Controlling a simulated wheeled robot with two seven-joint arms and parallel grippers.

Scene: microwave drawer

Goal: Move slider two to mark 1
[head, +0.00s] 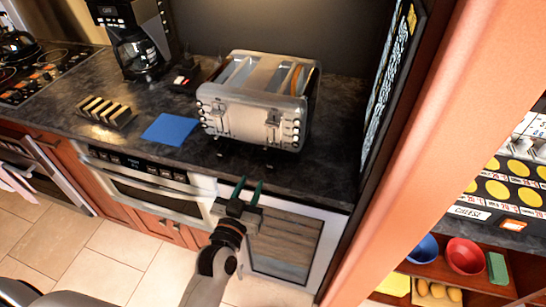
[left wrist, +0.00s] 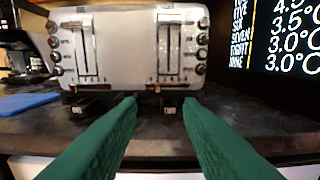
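The silver toaster (head: 250,122) stands on the dark counter, its control face towards me. In the left wrist view the toaster face (left wrist: 125,50) has two upright lever slots with round knobs beside them. A small slider (left wrist: 168,88) sits under the right slot, and another slider (left wrist: 75,90) under the left one. A small label by the right one seems to read TWO; the mark numbers are too small to read. My left gripper (head: 249,185), with green fingers, is in front of and below the toaster, open and empty, not touching it. My right gripper is not in view.
A blue mat (head: 170,129), a toast rack (head: 106,112) and a coffee maker (head: 140,45) are left of the toaster. A dark board (head: 388,85) with writing stands to its right.

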